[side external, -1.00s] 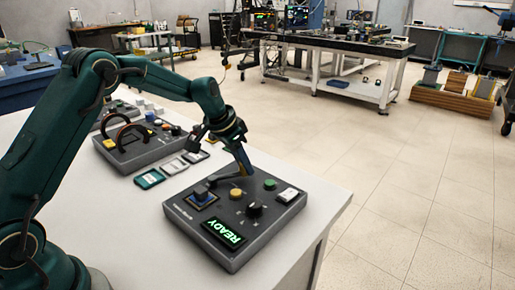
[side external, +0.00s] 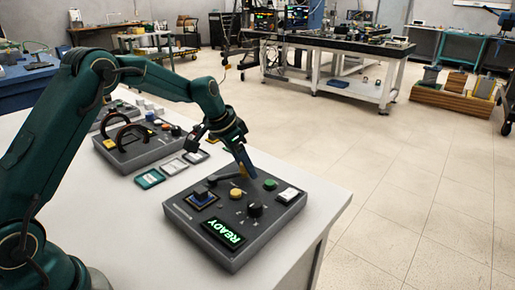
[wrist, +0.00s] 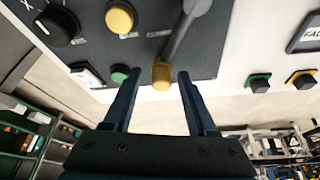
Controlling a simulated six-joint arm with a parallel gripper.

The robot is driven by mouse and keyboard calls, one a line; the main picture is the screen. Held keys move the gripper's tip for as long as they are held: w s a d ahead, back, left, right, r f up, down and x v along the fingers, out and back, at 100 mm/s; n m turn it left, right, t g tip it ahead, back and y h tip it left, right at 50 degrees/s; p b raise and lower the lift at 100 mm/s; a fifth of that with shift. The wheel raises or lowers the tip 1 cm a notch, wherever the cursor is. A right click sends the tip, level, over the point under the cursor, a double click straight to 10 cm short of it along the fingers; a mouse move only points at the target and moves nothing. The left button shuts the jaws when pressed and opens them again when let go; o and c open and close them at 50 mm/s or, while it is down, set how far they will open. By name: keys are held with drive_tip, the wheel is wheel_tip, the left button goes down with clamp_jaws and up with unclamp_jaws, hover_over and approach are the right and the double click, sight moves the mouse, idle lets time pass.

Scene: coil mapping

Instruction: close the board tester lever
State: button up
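The board tester (side external: 262,222) is a dark grey box near the table's front edge with a lit green "READY" display (side external: 222,233). In the wrist view the lever (wrist: 184,32) ends in a yellow tip (wrist: 162,76). My gripper (wrist: 159,73) is open, its two blue fingers on either side of the tip with gaps showing. In the side view my gripper (side external: 249,174) is low over the panel's far part and partly covers the lever tip.
The panel also has a yellow button (side external: 236,193), a green button (side external: 270,184), a black knob (side external: 254,209) and a white switch (side external: 289,194).

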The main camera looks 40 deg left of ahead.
sight(238, 175)
drive_tip(key=shift+v, duration=2.6)
drive_tip(key=s+d+r+m+t, duration=0.1)
drive_tip(key=s+d+r, duration=0.2)
drive_tip(key=s+r, duration=0.25)
drive_tip(key=s+d+r+t, duration=0.1)
drive_tip(key=s+d+r, duration=0.25)
drive_tip(key=r, duration=0.25)
drive_tip(key=s+f+n+y, duration=0.1)
drive_tip(key=s+f+n, duration=0.3)
drive_tip(key=s, duration=1.2)
wheel_tip(238, 175, down, 2)
drive_tip(key=shift+f+g, duration=0.15)
drive_tip(key=shift+g, duration=0.25)
